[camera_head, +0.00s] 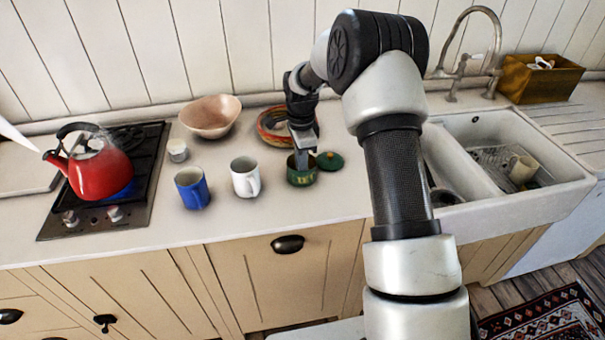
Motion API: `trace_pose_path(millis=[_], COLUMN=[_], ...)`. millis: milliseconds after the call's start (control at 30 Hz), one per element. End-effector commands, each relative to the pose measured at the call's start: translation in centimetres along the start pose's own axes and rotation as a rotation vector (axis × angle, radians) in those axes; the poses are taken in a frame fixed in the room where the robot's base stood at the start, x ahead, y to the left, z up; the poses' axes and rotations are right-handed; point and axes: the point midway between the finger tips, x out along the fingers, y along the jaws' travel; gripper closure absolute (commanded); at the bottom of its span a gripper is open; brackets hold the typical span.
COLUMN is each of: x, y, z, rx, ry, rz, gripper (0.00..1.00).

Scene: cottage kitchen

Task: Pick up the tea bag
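No tea bag can be made out in the head view. A small green tin (301,176) stands open on the counter, with its round green lid (330,161) lying beside it to the right. My gripper (302,166) points down at the tin, with its fingertips at or inside the opening. The fingers overlap from this angle, so their gap and anything between them are hidden.
A white mug (245,177) and a blue mug (192,188) stand left of the tin. A red kettle (101,170) steams on the hob (142,175). A pink bowl (210,116) and woven basket (268,127) stand behind. The sink (515,150) is right.

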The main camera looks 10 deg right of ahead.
Motion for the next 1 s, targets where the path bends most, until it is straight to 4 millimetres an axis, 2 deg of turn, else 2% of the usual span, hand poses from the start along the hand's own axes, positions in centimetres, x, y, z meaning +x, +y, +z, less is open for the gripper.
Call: trace_pose_path(millis=[33, 100, 400, 533, 900, 1000], x=[0.0, 0.0, -0.1, -0.8, -7.7, -9.1], y=[0.0, 0.0, 0.0, -0.1, -0.1, -0.1], z=[0.0, 0.0, 0.0, -0.1, 0.0, 0.0], rx=[0.000, 0.000, 0.000, 0.000, 0.001, 0.000], ry=[0.000, 0.000, 0.000, 0.001, 0.002, 0.001], rz=[0.000, 0.000, 0.000, -0.003, -0.004, -0.003], gripper=[0.89, 0.99, 0.99, 0.99, 0.99, 0.99])
